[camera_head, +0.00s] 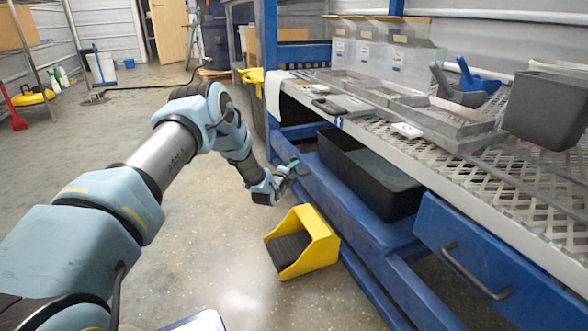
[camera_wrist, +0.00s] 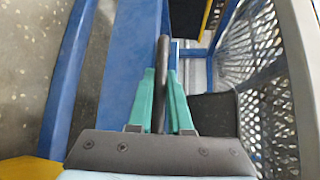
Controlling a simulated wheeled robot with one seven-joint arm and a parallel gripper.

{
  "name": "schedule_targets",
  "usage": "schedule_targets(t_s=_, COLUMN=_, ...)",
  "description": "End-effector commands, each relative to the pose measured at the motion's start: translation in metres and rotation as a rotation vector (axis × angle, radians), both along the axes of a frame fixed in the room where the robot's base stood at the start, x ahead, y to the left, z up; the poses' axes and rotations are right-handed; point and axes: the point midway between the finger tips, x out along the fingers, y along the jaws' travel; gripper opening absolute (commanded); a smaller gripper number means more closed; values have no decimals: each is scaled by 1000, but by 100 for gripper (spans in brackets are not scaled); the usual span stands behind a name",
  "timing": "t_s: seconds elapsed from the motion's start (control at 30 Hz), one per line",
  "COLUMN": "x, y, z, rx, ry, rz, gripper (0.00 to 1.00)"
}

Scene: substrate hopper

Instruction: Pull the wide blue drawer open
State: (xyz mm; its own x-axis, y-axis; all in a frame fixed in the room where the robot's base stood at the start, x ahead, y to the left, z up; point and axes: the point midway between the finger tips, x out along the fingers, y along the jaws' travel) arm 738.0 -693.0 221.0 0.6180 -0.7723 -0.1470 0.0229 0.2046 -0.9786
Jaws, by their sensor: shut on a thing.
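A blue drawer (camera_head: 525,290) with a dark bar handle (camera_head: 470,270) sits under the bench at the lower right of the head view. Its front looks flush with the frame, and the picture edge cuts it off. My gripper (camera_head: 292,168) is well to its left, beside the blue lower shelf. In the wrist view my gripper's teal fingers (camera_wrist: 163,105) are shut on a dark bar (camera_wrist: 162,75), which reaches forward past the fingertips. I cannot tell what the bar belongs to. My gripper is apart from the drawer handle.
A black bin (camera_head: 370,175) stands on the blue lower shelf (camera_head: 320,180). A yellow scoop-like box (camera_head: 318,240) is on the floor below my gripper. The mesh bench top (camera_head: 500,190) holds trays, scoops and a grey tub (camera_head: 550,108).

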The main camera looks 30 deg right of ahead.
Motion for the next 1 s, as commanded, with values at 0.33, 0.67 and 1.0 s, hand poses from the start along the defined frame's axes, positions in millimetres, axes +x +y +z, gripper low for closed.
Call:
schedule_targets(t_s=0.33, x=0, y=0, z=-1, rx=1, ry=1, rz=0, gripper=0)
schedule_targets(t_s=0.67, x=0, y=0, z=-1, rx=1, ry=1, rz=0, gripper=0)
schedule_targets(t_s=1.0, x=3, y=21, z=2, rx=4, ry=1, rz=1, gripper=0)
